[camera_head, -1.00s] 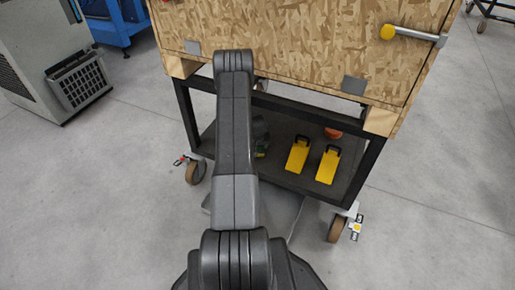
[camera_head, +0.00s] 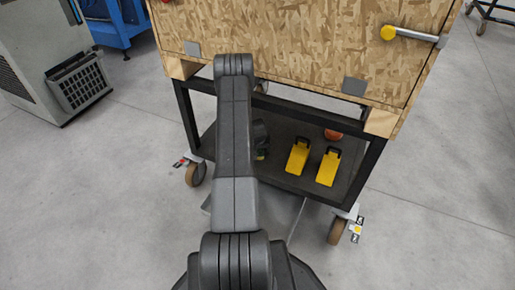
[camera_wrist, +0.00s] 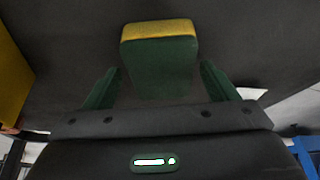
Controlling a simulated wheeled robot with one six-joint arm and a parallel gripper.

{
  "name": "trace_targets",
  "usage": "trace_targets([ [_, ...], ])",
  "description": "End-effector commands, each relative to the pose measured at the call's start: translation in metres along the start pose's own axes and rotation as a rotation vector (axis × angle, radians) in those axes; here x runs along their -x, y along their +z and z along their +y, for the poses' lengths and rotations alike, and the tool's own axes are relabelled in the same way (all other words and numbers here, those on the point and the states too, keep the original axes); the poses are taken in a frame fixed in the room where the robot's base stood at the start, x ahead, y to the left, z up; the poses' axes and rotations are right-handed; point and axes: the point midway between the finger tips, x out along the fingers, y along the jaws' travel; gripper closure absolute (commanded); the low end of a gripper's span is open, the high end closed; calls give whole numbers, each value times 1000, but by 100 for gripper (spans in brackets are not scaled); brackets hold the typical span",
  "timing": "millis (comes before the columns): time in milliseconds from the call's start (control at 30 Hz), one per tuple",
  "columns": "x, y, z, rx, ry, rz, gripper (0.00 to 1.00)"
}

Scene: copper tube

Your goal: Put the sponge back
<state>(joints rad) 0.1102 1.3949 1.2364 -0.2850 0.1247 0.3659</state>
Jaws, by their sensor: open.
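The sponge (camera_wrist: 158,55), dark green with a yellow top strip, shows in the upper middle of the wrist view against a dark surface. My gripper (camera_wrist: 160,70) is open, with one green finger on each side of the sponge. A gap shows between the sponge and each finger. In the head view, my arm covers most of the area around the gripper. A small dark shape with a bit of yellow-green shows just right of my arm, too small to tell apart.
A wooden box (camera_head: 300,50) stands on a black wheeled cart with a dark lower shelf (camera_head: 285,178). Two yellow wedge-like blocks (camera_head: 298,157) (camera_head: 328,168) and an orange round item (camera_head: 333,134) are on that shelf. Cart legs (camera_head: 372,160) flank it. A grey cabinet (camera_head: 50,60) stands left.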

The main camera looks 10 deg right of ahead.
Motion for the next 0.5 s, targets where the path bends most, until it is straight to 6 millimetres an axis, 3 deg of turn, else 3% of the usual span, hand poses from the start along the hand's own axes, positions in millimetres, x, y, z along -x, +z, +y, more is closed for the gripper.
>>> trace_targets([
  [500, 97, -1, 0, -1, 0, 2, 21],
])
